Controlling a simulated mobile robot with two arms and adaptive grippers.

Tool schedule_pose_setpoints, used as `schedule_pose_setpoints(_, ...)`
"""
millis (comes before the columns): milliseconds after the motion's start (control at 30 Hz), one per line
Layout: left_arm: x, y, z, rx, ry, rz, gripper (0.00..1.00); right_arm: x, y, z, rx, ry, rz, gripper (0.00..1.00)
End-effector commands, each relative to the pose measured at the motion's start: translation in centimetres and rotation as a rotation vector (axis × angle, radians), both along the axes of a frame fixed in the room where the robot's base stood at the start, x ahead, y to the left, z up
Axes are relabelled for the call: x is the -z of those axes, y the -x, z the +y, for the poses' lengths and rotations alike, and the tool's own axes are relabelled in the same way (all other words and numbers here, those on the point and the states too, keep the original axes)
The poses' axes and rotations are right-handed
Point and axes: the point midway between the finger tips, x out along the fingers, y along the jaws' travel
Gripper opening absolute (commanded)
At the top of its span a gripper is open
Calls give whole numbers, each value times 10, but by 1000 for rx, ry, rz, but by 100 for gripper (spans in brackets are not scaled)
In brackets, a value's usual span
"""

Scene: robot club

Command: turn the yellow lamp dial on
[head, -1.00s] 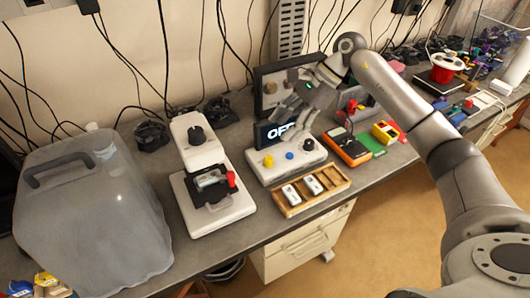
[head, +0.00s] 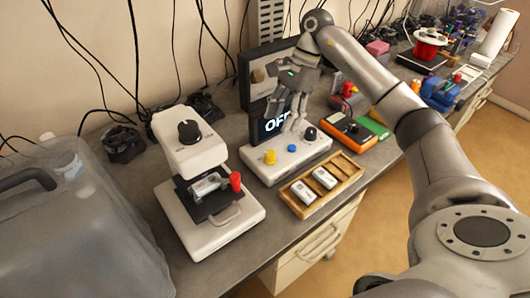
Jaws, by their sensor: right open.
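The yellow dial (head: 270,157) stands on the front left of a white control panel (head: 255,168). A blue knob (head: 292,148) and a dark knob (head: 310,134) are on the same panel. A black display (head: 268,127) behind the dials reads "OFF", its right part hidden by my fingers. My right gripper (head: 284,122) is open and empty. Its fingers point down in front of the display, above and to the right of the yellow dial, apart from it. My left gripper is not in view.
A white device with a black knob (head: 190,132) and red-capped lever stands left of the panel. A wooden tray (head: 345,183) with two white pieces lies in front. An orange meter (head: 347,132) is to the right. A large translucent box (head: 85,225) fills the left.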

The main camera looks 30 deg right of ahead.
Motion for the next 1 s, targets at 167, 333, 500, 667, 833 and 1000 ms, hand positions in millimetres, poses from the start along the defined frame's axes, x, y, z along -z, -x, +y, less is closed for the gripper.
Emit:
schedule_pose_setpoints(167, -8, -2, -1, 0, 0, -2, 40, 17, 2, 8, -1, 0, 5, 48)
schedule_pose_setpoints(333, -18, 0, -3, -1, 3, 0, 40, 47, 3, 21, -1, -1, 6, 48)
schedule_pose_setpoints(500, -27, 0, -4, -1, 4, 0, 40, 74, 4, 32, -1, -2, 4, 48)
schedule_pose_setpoints(667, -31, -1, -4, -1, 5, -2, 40, 90, 4, 38, -1, -2, 2, 48)
schedule_pose_setpoints(833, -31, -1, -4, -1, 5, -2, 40, 96, 4, 40, 0, 0, -1, 48)
schedule_pose_setpoints(1000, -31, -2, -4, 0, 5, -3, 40, 96, 4, 40, 0, 0, -1, 48)
